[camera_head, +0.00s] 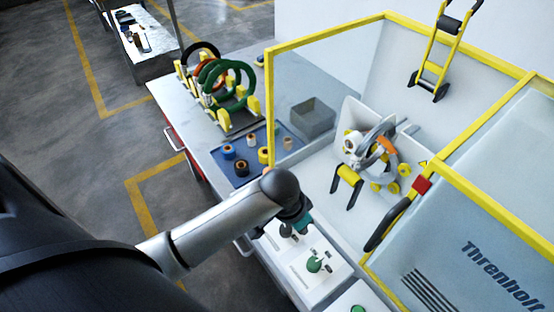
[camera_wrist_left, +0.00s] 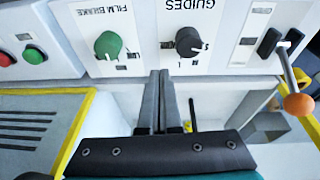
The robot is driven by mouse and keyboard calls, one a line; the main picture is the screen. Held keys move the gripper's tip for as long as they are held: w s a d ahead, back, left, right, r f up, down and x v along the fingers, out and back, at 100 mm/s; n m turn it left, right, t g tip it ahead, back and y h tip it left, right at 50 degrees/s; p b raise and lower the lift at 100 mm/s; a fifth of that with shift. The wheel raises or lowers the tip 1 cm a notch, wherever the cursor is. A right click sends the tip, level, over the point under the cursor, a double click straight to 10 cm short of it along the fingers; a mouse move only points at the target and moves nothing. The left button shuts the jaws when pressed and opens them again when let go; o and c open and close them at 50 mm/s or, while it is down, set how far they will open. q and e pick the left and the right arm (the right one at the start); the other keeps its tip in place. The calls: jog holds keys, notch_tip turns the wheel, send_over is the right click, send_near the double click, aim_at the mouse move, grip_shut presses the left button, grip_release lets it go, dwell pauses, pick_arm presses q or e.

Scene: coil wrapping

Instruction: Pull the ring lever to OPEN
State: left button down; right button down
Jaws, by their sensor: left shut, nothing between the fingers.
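The lever, a metal rod with an orange ball (camera_wrist_left: 298,103) at its end, stands at the right of the control panel in the left wrist view. Its base is by two dark slots; its OPEN marking is not readable. My left gripper (camera_wrist_left: 159,78) is shut and empty, with its dark fingers pointing at the panel below and between the green FILM BRAKE knob (camera_wrist_left: 108,45) and the black GUIDES knob (camera_wrist_left: 188,42). The lever is to the right of the fingers, apart from them. My right gripper is not in view.
The panel's green knob (camera_head: 314,265) also shows in the head view. A yellow-framed enclosure (camera_head: 330,37) holds a ring mechanism (camera_head: 385,145). A blue mat (camera_head: 217,158) with several small coils lies beyond my arm. Red and green buttons (camera_wrist_left: 34,55) sit at the panel's left.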

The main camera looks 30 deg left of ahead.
pick_arm(q)
jog(key=w+a+r+n+g+y+p, duration=0.1)
jog(key=w+a+r, duration=1.1)
jog(key=w+a, duration=0.1)
jog(key=shift+w+r+n+y, duration=0.25)
jog(key=shift+w+n+y, duration=0.05)
jog(key=shift+n, duration=0.1)
jog(key=shift+a, duration=0.1)
jog(key=f, duration=0.3)
jog(key=w+f+b, duration=0.1)
jog(key=f, duration=0.3)
jog(key=f+b, duration=0.1)
jog(key=f, duration=0.2)
jog(key=shift+w+f, duration=0.25)
jog(key=shift+s+a+r+p, duration=0.2)
jog(key=shift+s+p, duration=0.15)
jog(key=shift+s, duration=0.3)
jog(key=shift+s+a+r+p, duration=0.1)
jog(key=shift+s+r+p, duration=0.2)
jog(key=shift+s, duration=0.4)
jog(key=shift+s+a+r+p, duration=0.15)
jog(key=shift+s+p, duration=0.25)
jog(key=shift+s, duration=0.25)
jog(key=shift+d, duration=0.1)
